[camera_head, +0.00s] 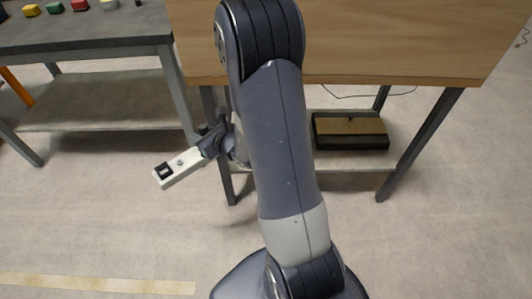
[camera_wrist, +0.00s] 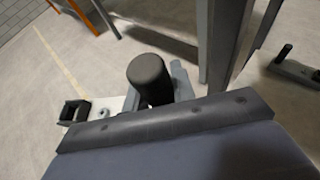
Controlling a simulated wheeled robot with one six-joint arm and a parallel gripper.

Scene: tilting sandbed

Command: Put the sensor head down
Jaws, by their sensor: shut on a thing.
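The sensor head appears to be the pale bar (camera_head: 178,167) with a black square piece near its outer end. My gripper (camera_head: 213,141) is shut on it at its inner end and holds it in the air, clear of the tables, in front of the gap between them. In the wrist view the bar (camera_wrist: 104,106) shows at left, with the black square piece beside it. A black upright cylinder (camera_wrist: 150,78) stands by the gripper (camera_wrist: 165,92) and hides part of the grip. The fingertips are largely hidden.
A wooden-topped table (camera_head: 400,40) stands behind my arm, with a black box (camera_head: 350,131) on its lower shelf. A grey table (camera_head: 90,32) at left carries several small coloured blocks along its back. The floor in front is clear, with a yellowish strip (camera_head: 95,284).

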